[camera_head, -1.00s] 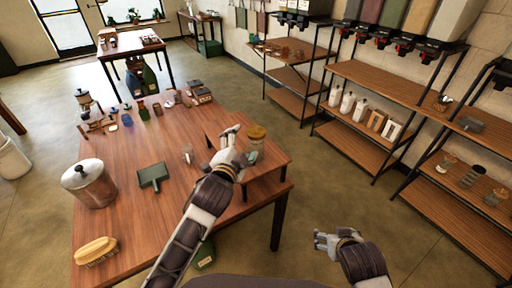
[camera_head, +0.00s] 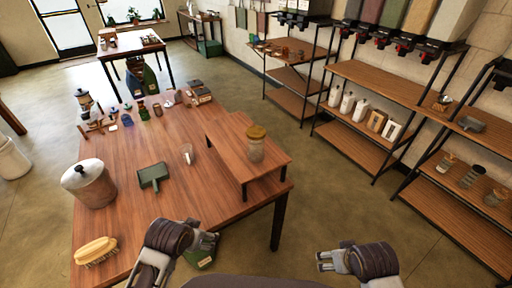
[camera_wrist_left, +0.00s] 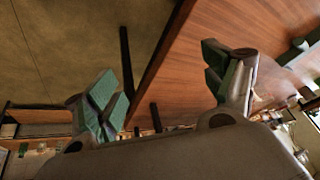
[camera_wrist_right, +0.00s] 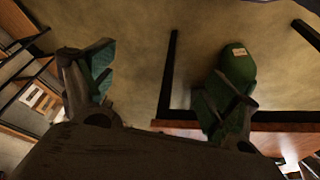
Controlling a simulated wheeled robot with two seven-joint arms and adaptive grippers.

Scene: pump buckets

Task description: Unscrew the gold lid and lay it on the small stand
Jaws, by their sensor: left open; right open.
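My left gripper (camera_head: 207,240) is at the table's front edge, well short of the jar and touching nothing. In the left wrist view its fingers (camera_wrist_left: 165,90) are spread and empty. My right gripper (camera_head: 323,262) is off the table to the right, over the floor. In the right wrist view its fingers (camera_wrist_right: 160,90) are apart and empty.
Several small items crowd the far end. A green container (camera_wrist_right: 237,68) is on the floor below. Shelves (camera_head: 375,95) stand right.

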